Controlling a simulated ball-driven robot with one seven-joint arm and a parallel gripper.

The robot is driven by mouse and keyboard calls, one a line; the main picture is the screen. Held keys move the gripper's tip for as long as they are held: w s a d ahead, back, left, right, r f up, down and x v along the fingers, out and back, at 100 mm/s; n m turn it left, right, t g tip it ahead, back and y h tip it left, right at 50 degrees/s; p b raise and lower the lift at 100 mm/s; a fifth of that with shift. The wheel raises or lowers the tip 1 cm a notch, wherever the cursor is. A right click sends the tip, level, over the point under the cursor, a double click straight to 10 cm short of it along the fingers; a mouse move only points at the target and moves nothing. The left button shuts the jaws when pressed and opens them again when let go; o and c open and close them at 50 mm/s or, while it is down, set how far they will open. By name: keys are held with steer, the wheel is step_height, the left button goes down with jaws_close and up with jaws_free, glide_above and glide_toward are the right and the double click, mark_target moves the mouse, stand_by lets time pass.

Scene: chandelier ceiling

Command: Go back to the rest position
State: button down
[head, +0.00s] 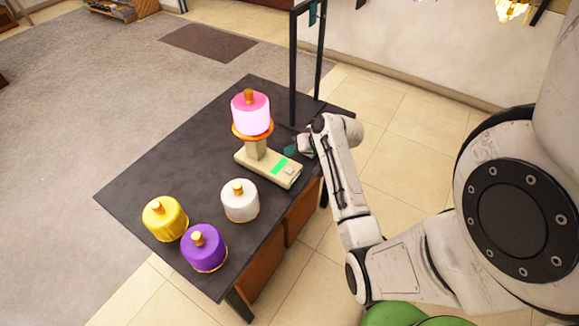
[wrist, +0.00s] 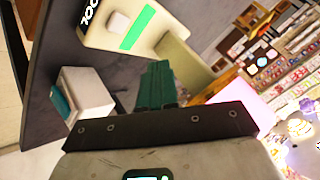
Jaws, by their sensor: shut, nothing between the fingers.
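My gripper (head: 290,151) is over the dark table's right side, close to the right end of a beige scale-like device (head: 254,157) with a green display. My arm reaches in from the right. In the wrist view the gripper's teal fingers (wrist: 158,85) are together with nothing between them. The beige device (wrist: 130,35) lies beyond the fingers there. A pink glowing weight-like object (head: 250,112) with a gold knob sits on the device's orange plate (head: 267,132). The gripper looks apart from it.
White (head: 240,206), yellow (head: 171,223) and purple (head: 206,254) knobbed objects stand on the table's near part. A black frame (head: 293,70) rises at the table's back right. A pale block (wrist: 82,98) shows in the wrist view. The table's left side (head: 165,160) is clear.

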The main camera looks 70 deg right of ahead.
stand_by(0.4)
steer(key=a+f+n+g+y+b, duration=0.1)
steer(key=a+f+n+g, duration=0.15)
steer(key=a, duration=0.75)
steer(key=a+f+n+g+y, duration=0.2)
steer(key=a+n, duration=0.1)
steer(key=a, duration=0.7)
steer(key=s+a+r+n+g+h+b, duration=0.1)
steer(key=s+a+r+n+g, duration=0.1)
steer(key=s+a, duration=0.8)
steer(key=shift+s+a+n+g+h+b, duration=0.2)
steer(key=shift+a+n+g+h+b, duration=0.15)
steer(key=shift+a+n+g, duration=0.55)
